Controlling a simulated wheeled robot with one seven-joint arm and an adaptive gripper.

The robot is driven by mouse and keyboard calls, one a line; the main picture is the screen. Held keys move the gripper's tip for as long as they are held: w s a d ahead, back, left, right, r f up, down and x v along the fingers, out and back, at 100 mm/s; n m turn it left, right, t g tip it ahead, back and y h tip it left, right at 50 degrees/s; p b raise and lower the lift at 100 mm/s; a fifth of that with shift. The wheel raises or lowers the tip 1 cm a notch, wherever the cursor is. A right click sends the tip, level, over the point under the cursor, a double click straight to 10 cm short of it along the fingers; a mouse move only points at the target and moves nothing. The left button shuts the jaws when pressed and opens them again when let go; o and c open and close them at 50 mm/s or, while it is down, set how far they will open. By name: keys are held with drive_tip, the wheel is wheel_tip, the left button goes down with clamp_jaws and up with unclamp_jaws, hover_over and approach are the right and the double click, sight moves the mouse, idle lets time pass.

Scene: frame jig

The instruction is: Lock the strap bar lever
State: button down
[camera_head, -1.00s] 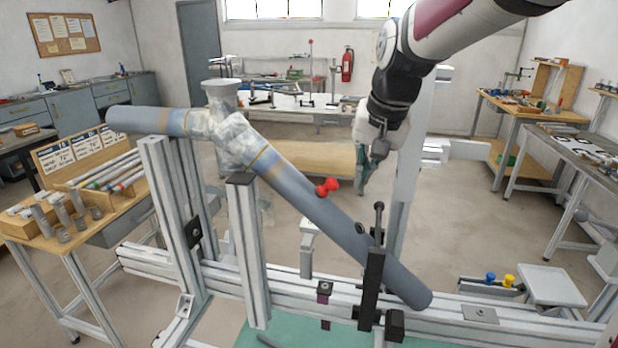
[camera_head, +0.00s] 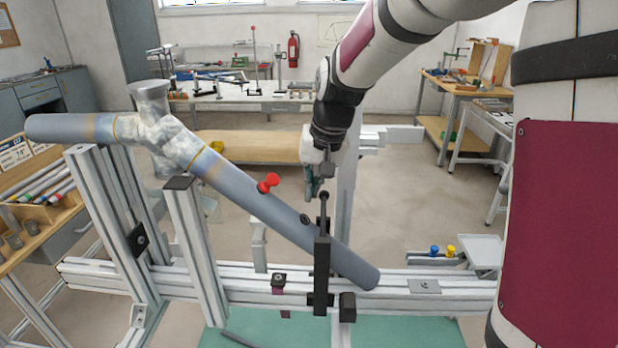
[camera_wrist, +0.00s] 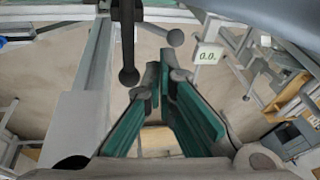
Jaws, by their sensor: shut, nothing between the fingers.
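The strap bar (camera_head: 321,270) is a black upright bar in front of the lower right end of the slanted grey pipe (camera_head: 240,192). Its thin dark lever (camera_head: 323,212) stands upright from the top and ends in a ball knob. My gripper (camera_head: 312,192) points down beside the knob, slightly left of it in the head view, apparently shut and empty. In the wrist view the green-padded fingers (camera_wrist: 160,72) converge at their tips. A dark rod with a ball end (camera_wrist: 128,76), seemingly the lever, lies just left of the tips. Contact cannot be told.
The pipe rests on an aluminium frame with upright posts (camera_head: 195,250) and a long rail (camera_head: 245,290). Open floor lies behind the frame.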

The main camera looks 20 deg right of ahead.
drive_tip(key=x, duration=0.5)
drive_tip(key=shift+a+f, duration=0.1)
drive_tip(key=shift+f, duration=0.25)
drive_tip(key=shift+w+a+f, duration=0.2)
drive_tip(key=shift+a, duration=0.05)
drive_tip(key=shift+w+a+f, duration=0.2)
drive_tip(key=shift+a+f, duration=0.3)
drive_tip(key=shift+f, duration=0.1)
drive_tip(key=shift+w+a+f, duration=0.2)
drive_tip(key=shift+a+f, duration=0.35)
drive_tip(key=shift+f, duration=0.05)
drive_tip(key=v, duration=1.2)
idle(0.3)
